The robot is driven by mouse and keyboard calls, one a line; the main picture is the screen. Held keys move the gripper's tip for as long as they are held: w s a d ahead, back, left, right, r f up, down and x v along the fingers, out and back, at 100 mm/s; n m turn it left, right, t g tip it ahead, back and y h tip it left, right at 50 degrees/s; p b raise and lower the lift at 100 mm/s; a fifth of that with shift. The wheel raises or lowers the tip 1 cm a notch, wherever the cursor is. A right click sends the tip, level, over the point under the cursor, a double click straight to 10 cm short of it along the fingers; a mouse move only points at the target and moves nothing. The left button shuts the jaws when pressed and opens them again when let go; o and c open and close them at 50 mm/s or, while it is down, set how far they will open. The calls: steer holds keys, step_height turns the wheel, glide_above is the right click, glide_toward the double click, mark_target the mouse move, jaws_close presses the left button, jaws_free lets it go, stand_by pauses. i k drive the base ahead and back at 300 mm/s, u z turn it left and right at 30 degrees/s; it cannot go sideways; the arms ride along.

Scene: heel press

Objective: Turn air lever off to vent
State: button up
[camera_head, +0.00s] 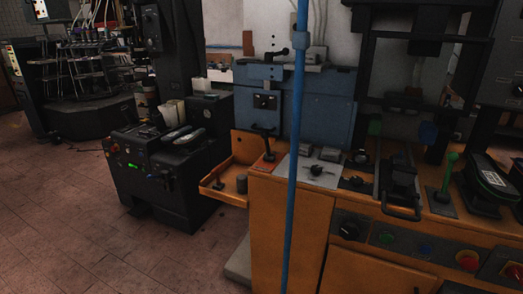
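A black-knobbed lever (267,143) stands on an orange plate at the bench's left. A green-handled lever (448,174) stands upright on a plate at the right. No label marks which one is the air lever, and its setting cannot be read. My gripper is not in view.
The orange bench (268,225) carries a control panel (420,250) with a black knob and coloured buttons. An orange tray (222,190) juts out at its left. A black machine (150,175) stands further left. The tiled floor (90,240) at front left is clear.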

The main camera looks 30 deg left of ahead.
mark_target(265, 135)
steer(key=u, duration=0.5)
steer(key=k, duration=1.2)
steer(key=u, duration=1.3)
steer(key=i, duration=1.2)
steer(key=z, duration=1.05)
steer(key=i, duration=0.75)
steer(key=z, duration=0.1)
